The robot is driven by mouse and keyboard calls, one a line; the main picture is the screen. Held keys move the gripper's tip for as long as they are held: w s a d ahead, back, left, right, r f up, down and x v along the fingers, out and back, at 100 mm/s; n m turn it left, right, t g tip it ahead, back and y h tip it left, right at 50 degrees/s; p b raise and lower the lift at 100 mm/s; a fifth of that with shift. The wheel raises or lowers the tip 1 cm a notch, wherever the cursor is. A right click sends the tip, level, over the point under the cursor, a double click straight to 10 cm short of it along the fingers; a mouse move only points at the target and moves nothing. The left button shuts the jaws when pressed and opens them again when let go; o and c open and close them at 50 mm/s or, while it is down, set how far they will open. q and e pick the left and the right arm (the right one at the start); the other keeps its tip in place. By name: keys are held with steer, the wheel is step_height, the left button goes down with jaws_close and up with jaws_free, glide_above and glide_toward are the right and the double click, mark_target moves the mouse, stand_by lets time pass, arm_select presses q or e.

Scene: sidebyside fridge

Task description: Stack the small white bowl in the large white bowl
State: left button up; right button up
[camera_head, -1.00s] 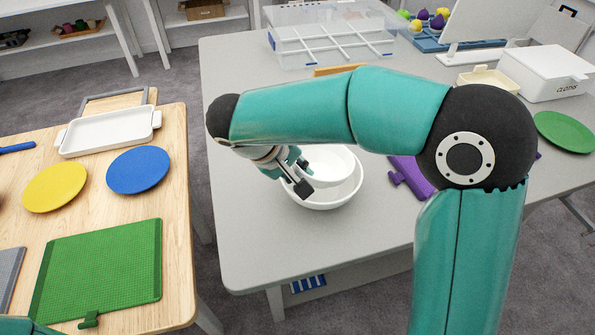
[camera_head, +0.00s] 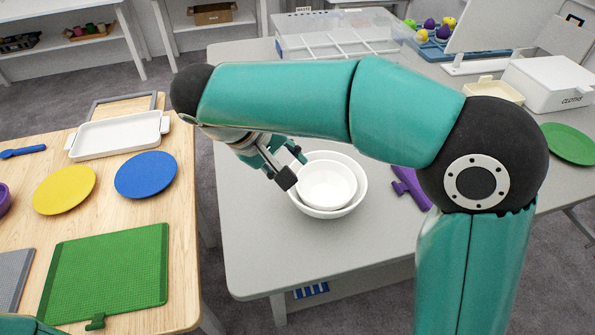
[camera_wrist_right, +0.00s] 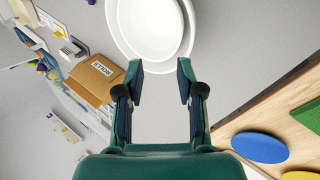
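The small white bowl (camera_head: 327,184) sits inside the large white bowl (camera_head: 361,188) on the grey table. Both also show in the right wrist view, the small bowl (camera_wrist_right: 152,22) within the rim of the large bowl (camera_wrist_right: 115,32). My right gripper (camera_head: 291,166) is just left of the bowls in the head view. In the right wrist view its fingers (camera_wrist_right: 160,72) are spread with nothing between them, and the bowls lie beyond the fingertips. My left gripper is not in view; only a bit of teal shows at the bottom left corner.
A purple object (camera_head: 408,188) lies right of the bowls. A clear divided box (camera_head: 340,40) stands at the back. The wooden table at left holds a white tray (camera_head: 118,138), a yellow disc (camera_head: 64,190), a blue disc (camera_head: 146,175) and a green board (camera_head: 108,275). The grey tabletop before the bowls is clear.

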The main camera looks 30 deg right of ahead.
steer(key=shift+v, duration=2.15)
